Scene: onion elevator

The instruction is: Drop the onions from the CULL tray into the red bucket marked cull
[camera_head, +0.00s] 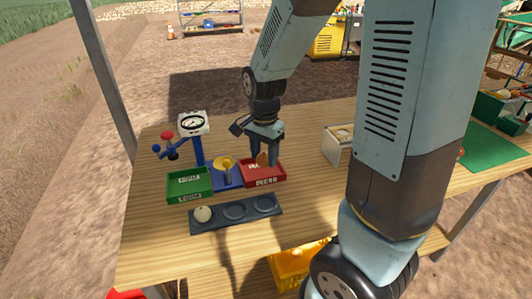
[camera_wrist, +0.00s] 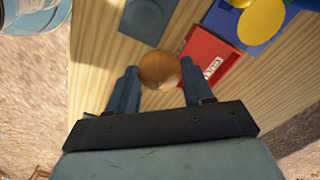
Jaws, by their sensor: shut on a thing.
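My gripper (camera_wrist: 158,68) is shut on a brown onion (camera_wrist: 160,71), seen between the two fingers in the wrist view. In the head view my gripper (camera_head: 264,162) is at the red CULL tray (camera_head: 264,182); the onion cannot be made out there. The red tray (camera_wrist: 212,45) lies beyond the fingers in the wrist view, partly hidden by them, and no other onion shows in its visible part. A red shape (camera_head: 126,294) at the bottom left edge of the head view may be the bucket; its mark is not visible.
A green tray (camera_head: 190,198), a blue stand with a dial (camera_head: 193,123) and a yellow cup (camera_head: 224,163) stand left of the red tray. A dark tray with round hollows (camera_head: 260,208) holds a pale onion (camera_head: 203,214). A white box (camera_head: 337,146) stands to the right.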

